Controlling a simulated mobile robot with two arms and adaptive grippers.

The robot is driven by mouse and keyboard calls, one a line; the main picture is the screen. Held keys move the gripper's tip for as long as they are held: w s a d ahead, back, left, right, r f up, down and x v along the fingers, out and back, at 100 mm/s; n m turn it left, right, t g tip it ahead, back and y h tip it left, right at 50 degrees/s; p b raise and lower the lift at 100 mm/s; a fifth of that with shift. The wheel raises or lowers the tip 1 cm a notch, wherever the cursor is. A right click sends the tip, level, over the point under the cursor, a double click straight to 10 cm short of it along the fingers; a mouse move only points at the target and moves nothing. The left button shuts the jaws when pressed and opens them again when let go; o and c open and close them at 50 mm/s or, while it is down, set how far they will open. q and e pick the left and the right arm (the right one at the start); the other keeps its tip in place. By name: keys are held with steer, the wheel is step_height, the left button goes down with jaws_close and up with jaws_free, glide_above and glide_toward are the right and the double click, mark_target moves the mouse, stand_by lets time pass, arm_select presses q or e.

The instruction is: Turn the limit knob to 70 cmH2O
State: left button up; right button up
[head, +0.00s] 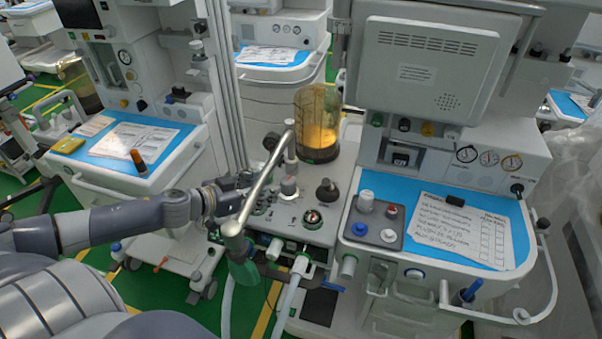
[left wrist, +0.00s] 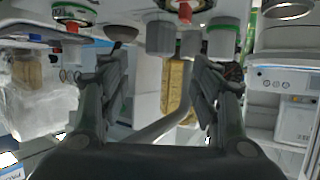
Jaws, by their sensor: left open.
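The absorber panel (head: 338,212) stands in the middle of the head view. A grey-white knob (head: 289,187) and a black knob (head: 327,191) rise from it, with a small round dial (head: 312,219) in front. I cannot read any label or scale, so which one is the limit knob is unclear. My left gripper (head: 262,190) is left of the grey-white knob, partly hidden behind a metal tube (head: 262,180). In the left wrist view its two fingers (left wrist: 160,75) are apart with nothing gripped; a grey cylinder (left wrist: 160,38) shows beyond the gap. My right gripper is out of view.
An amber bellows canister (head: 317,125) stands behind the panel. The bent metal tube crosses close to my gripper. Pale hoses (head: 290,290) hang in front. A blue worktop (head: 445,225) with a paper sheet lies right; another cart (head: 140,150) stands left.

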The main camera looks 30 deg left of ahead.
mark_target(285, 181)
arm_select(q)
steer(key=shift+w, duration=0.25)
steer(key=shift+w+d+f, duration=0.1)
steer(key=shift+w, duration=0.05)
steer(key=shift+w+f, duration=0.15)
steer(key=shift+w, duration=0.2)
steer(key=shift+p+x, duration=0.35)
steer(key=shift+x, duration=1.6)
steer(key=x, duration=0.3)
steer(key=shift+d, duration=0.1)
steer(key=shift+p+x, duration=0.4)
steer(key=shift+x, duration=0.45)
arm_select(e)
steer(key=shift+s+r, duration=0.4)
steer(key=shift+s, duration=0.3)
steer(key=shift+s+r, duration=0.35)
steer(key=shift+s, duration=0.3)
arm_select(q)
steer(key=c, duration=1.1)
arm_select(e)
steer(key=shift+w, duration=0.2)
